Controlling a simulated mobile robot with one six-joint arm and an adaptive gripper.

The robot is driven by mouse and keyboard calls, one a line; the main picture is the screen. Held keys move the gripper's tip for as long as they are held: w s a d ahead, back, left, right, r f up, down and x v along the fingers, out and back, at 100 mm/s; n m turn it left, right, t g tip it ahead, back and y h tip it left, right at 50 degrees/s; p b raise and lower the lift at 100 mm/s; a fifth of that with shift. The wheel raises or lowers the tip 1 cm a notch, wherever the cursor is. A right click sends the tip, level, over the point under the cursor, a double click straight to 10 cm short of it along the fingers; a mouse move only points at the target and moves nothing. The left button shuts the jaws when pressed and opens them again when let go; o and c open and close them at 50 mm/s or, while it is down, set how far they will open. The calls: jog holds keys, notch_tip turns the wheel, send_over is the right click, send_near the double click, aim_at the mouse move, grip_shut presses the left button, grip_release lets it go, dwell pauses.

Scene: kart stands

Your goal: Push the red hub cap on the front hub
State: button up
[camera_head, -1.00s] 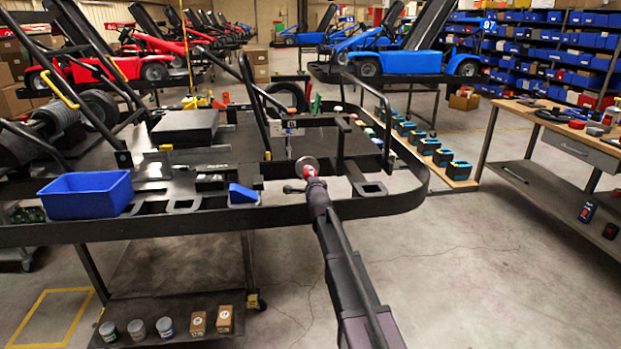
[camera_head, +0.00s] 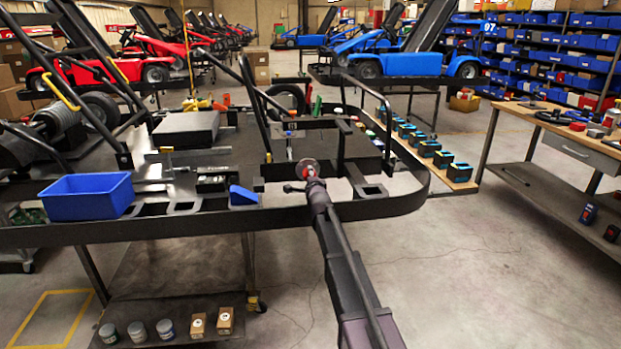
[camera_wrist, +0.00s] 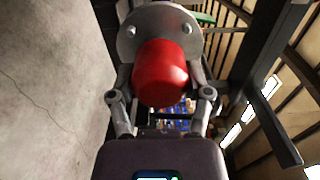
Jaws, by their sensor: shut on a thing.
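The red hub cap (camera_wrist: 160,72) sits between the two fingers of my gripper (camera_wrist: 161,88) in the wrist view, gripped from both sides. Behind it is the front hub (camera_wrist: 130,38), a round grey disc with two bright studs showing. The cap covers the hub's middle, and I cannot tell whether it touches the hub or stands a little off it. In the head view my gripper (camera_head: 316,186) reaches up to the hub disc (camera_head: 307,168) at the front of the kart frame. Only a small bit of the red cap (camera_head: 311,173) shows there.
The black kart frame (camera_head: 400,204) curves around the hub and rests on a stand. A blue bin (camera_head: 88,205) and a small blue wedge (camera_head: 242,195) are on the left. A workbench (camera_head: 568,121) is at the right. The floor right of my arm is clear.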

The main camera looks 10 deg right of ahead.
jog(key=shift+w, duration=0.85)
jog(key=o, duration=1)
jog(key=shift+c, duration=0.2)
jog(key=shift+s, duration=0.1)
jog(key=s, duration=0.7)
jog(key=shift+s, duration=0.2)
